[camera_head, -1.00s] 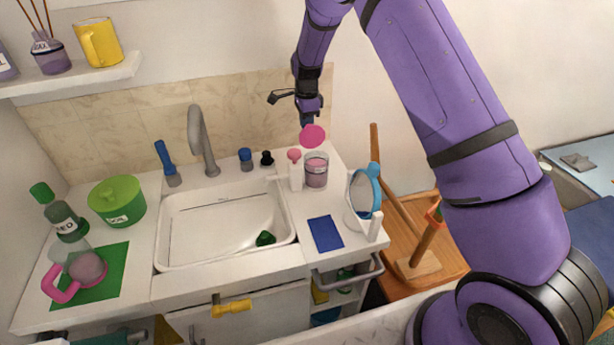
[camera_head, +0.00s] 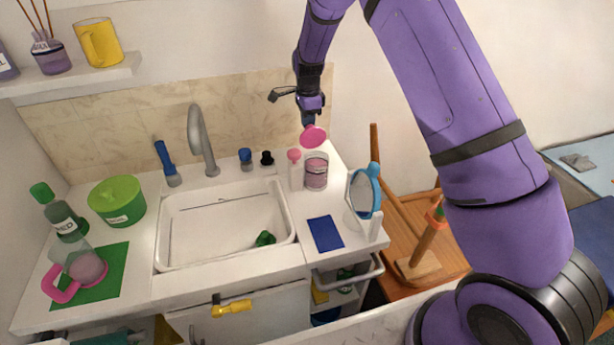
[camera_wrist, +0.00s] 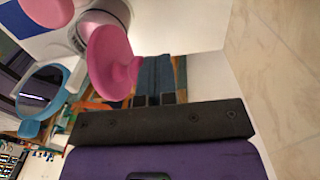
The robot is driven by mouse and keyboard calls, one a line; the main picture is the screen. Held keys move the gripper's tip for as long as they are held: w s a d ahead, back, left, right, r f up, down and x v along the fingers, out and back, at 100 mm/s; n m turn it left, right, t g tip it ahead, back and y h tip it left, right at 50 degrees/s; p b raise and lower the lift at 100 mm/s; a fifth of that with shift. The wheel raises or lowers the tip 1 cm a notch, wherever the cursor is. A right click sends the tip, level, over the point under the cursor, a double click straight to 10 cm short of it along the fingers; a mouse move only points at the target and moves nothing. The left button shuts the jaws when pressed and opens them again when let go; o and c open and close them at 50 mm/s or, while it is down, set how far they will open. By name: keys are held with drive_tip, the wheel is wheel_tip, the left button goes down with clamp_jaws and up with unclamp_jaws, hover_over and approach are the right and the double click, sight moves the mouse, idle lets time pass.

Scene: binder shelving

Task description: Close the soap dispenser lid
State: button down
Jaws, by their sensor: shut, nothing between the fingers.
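The soap dispenser (camera_head: 316,175) is a clear jar with pinkish contents, standing on the counter right of the sink. Its round pink lid (camera_head: 314,136) stands raised above the jar's rim, so the dispenser is open. In the wrist view the lid (camera_wrist: 112,62) is a large pink disc in front of the jar's grey rim (camera_wrist: 102,14). My gripper (camera_head: 308,122) is just above and behind the lid. The wrist view shows its fingers (camera_wrist: 154,62) shut together and empty, just beside the lid; whether they touch it I cannot tell.
A white bottle with a pink top (camera_head: 295,172) stands close left of the jar. A round blue-framed mirror (camera_head: 364,192) is at the right front. A blue cloth (camera_head: 325,232) lies in front on the counter. The tiled wall (camera_head: 265,125) is close behind my gripper.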

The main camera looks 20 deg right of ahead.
drive_tip(key=shift+s+r, duration=0.1)
drive_tip(key=shift+s, duration=0.05)
drive_tip(key=shift+s+r, duration=0.3)
drive_tip(key=shift+s, duration=0.2)
drive_tip(key=shift+s+r, duration=0.25)
drive_tip(key=shift+s, duration=0.45)
